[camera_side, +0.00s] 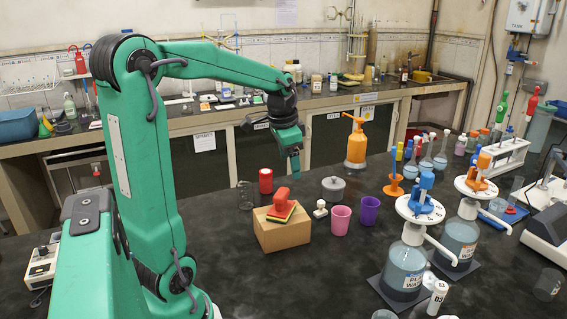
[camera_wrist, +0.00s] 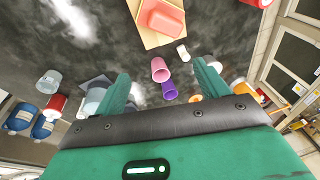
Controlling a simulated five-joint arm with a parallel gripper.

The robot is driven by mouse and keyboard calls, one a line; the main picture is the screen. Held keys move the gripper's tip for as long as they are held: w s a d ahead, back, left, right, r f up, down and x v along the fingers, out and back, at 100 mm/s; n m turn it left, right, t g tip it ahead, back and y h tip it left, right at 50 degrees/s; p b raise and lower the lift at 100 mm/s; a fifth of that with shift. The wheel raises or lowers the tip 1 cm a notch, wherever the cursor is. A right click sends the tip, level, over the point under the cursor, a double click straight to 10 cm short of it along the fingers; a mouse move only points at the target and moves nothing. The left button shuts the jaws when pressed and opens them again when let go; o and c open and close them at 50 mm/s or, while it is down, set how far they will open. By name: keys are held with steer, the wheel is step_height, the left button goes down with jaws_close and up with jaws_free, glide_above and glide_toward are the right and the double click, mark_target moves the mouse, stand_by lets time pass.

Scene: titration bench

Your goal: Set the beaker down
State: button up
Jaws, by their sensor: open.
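My gripper (camera_side: 295,170) hangs above the black bench, behind the cardboard block in the side view. Its two fingers stand wide apart in the wrist view (camera_wrist: 161,72), with nothing held between them. A small clear glass beaker (camera_side: 245,196) stands upright on the bench, left of the red can, apart from my gripper. Another clear beaker (camera_side: 548,284) stands at the right front edge of the side view. The frames do not show which beaker the task means.
A cardboard block (camera_side: 282,235) bears a red-handled sponge tool (camera_side: 281,207). A pink cup (camera_side: 340,220), a purple cup (camera_side: 369,210) and a grey pot (camera_side: 333,188) stand nearby. Large dispenser bottles (camera_side: 404,270) crowd the right. The bench front, left of these bottles, is clear.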

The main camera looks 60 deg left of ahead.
steer(key=s+d+t, duration=0.1)
steer(key=s+d, duration=0.4)
steer(key=d, duration=0.4)
steer(key=s+d+n+t+h, duration=0.1)
steer(key=s+d+t, duration=0.1)
steer(key=s+d, duration=0.4)
steer(key=d, duration=0.4)
steer(key=shift+n, duration=0.3)
